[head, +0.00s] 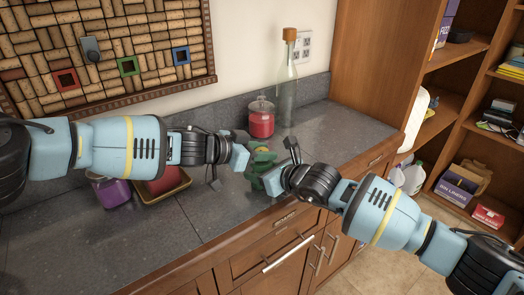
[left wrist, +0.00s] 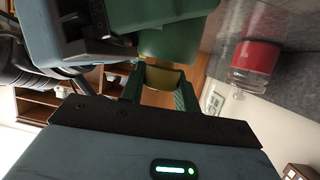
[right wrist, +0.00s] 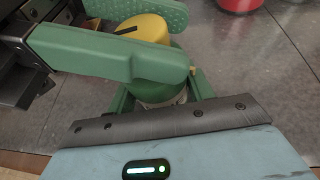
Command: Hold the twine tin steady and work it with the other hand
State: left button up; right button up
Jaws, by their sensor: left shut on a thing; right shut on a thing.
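The twine tin has a green body (right wrist: 163,92) and a yellow top (right wrist: 146,28) with a dark slot. It is upright, held between my two grippers above the counter; in the head view green fingers mostly hide it. My right gripper (head: 264,182) is shut around the green body from the front right. My left gripper (head: 258,156) is shut on the yellow top from the left, its green fingers on either side of it. The yellow top also shows between the fingers in the left wrist view (left wrist: 163,77). I cannot tell whether the tin touches the counter.
A jar of red stuff (head: 261,120) and a tall corked bottle (head: 286,95) stand close behind. A purple jar (head: 113,190) and a tray (head: 168,190) with a red item are at the left. The dark counter (head: 345,130) is clear at the right.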

pick_arm(q)
jog(key=shift+w+r+m+g, duration=0.1)
jog(key=shift+m+g, duration=0.2)
jog(key=shift+d+r+m+g+h, duration=0.1)
jog(key=shift+m+g+h, duration=0.35)
jog(key=shift+m+g, duration=0.7)
jog(key=shift+d+m+g+h, duration=0.1)
jog(key=shift+m+g+h, duration=0.35)
jog(key=shift+m+g, duration=0.9)
jog(key=shift+g, duration=0.2)
jog(key=shift+a+g, duration=0.1)
jog(key=shift+g, duration=0.3)
jog(key=shift+m, duration=0.3)
jog(key=o, duration=0.7)
jog(key=shift+a, duration=0.1)
notch_tip(320, 180, up, 10)
jog(key=shift+f, duration=0.1)
